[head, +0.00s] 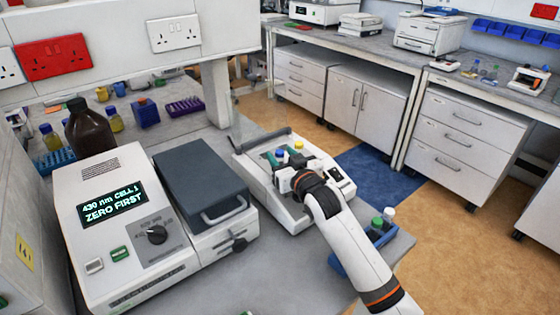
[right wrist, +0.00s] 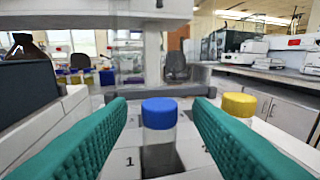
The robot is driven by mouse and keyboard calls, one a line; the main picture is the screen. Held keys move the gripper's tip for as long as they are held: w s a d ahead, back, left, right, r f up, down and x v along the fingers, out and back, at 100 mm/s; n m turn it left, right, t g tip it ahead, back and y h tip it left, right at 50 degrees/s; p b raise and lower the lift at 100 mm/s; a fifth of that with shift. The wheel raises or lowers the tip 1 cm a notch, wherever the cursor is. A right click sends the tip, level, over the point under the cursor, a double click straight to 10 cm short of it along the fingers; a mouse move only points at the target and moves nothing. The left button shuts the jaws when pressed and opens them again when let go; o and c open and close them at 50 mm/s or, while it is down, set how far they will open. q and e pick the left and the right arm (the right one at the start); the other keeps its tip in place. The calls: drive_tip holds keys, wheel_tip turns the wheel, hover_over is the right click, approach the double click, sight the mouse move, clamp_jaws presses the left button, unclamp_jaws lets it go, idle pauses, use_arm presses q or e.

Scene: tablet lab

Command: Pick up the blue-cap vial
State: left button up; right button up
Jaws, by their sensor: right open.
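The blue-cap vial (right wrist: 159,135) stands upright in the right wrist view, a clear vial with a blue cap, in front of a marked "1". It stands on the white instrument (head: 262,190); its blue cap also shows in the head view (head: 280,153). My right gripper (right wrist: 158,105) is open, with one green ridged finger on each side of the vial. Gaps show between the cap and both fingers. The yellow-cap vial (right wrist: 239,104) stands to the right, partly hidden behind the right finger. My left gripper is not in view.
A grey-lidded instrument with a lit display (head: 113,203) stands to the left. A blue rack (head: 380,238) with green-cap and white-cap vials sits at the right of the bench. A brown bottle (head: 88,130) and a purple rack (head: 185,106) stand farther back.

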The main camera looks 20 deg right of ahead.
drive_tip(key=shift+w+a, duration=0.15)
drive_tip(key=shift+w, duration=0.7)
drive_tip(key=shift+s, duration=0.1)
drive_tip(key=shift+c, duration=0.4)
clamp_jaws()
